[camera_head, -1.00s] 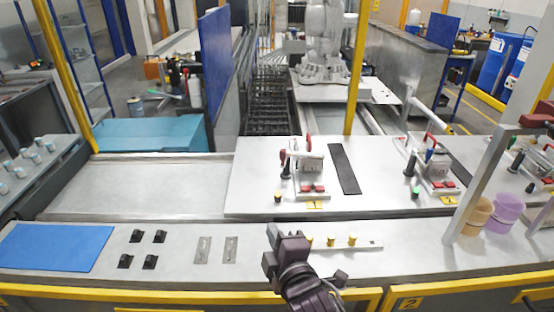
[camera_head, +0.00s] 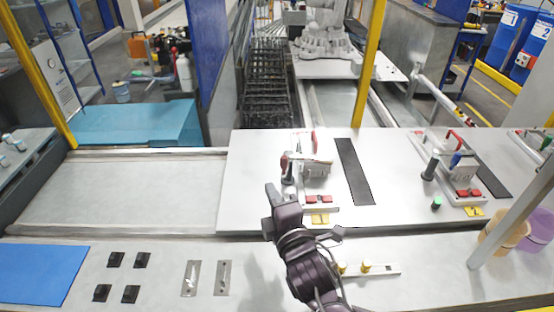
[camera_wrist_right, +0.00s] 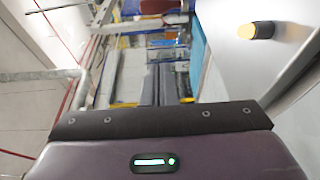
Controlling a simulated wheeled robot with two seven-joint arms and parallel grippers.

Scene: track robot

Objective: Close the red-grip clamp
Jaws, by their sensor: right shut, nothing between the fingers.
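The clamp fixture (camera_head: 318,170) stands on the white plate at the middle. An upright red grip (camera_head: 314,141) rises at its top. A dark red knob (camera_head: 284,161) on a lever and a black post (camera_head: 288,175) are at its left side. My right gripper (camera_head: 271,193) is shut and empty, in front of and left of the fixture, apart from the red grip as far as I can see. My left gripper is not in view.
A second fixture (camera_head: 460,170) with red and blue handles stands on the right. A black strip (camera_head: 354,171) lies between them. A yellow-topped black knob (camera_wrist_right: 256,30) shows in the wrist view. Black blocks (camera_head: 129,276) and a blue mat (camera_head: 40,275) lie front left.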

